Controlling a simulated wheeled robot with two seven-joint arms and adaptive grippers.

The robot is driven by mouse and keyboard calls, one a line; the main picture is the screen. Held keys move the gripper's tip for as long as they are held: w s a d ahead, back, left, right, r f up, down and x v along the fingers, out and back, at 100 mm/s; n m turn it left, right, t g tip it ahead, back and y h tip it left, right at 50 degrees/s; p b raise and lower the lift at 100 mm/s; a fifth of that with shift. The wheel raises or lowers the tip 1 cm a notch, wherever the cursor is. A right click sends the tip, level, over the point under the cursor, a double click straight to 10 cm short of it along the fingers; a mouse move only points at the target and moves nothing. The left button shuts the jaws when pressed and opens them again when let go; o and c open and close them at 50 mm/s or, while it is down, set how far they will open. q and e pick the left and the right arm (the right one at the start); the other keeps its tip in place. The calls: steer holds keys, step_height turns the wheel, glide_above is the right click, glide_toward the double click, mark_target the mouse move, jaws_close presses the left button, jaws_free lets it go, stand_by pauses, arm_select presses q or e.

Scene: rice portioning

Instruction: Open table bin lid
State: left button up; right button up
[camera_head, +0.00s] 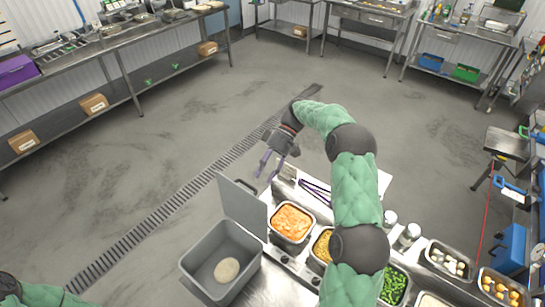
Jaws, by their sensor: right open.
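The grey table bin (192,262) stands on the steel counter at bottom centre. A round pale lump, possibly rice, lies on its floor. Its flat grey lid (243,205) stands up, tilted, along the bin's far right side, so the bin is open on top. My right gripper (268,166) is open and empty, above and beyond the lid's upper edge, apart from it. My right arm, in a green sleeve, crosses over the counter. Only a sleeved bit of my left arm shows at bottom left; its gripper is out of view.
Steel pans of orange food (291,222), yellow corn (323,245) and green vegetables (393,283) stand right of the bin. Dark tongs (316,192) lie behind them. Shakers (408,237) stand further right. The floor beyond the counter is clear.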

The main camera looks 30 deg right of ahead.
steer(key=v, duration=0.7)
steer(key=shift+d, duration=0.15)
stand_by(0.3)
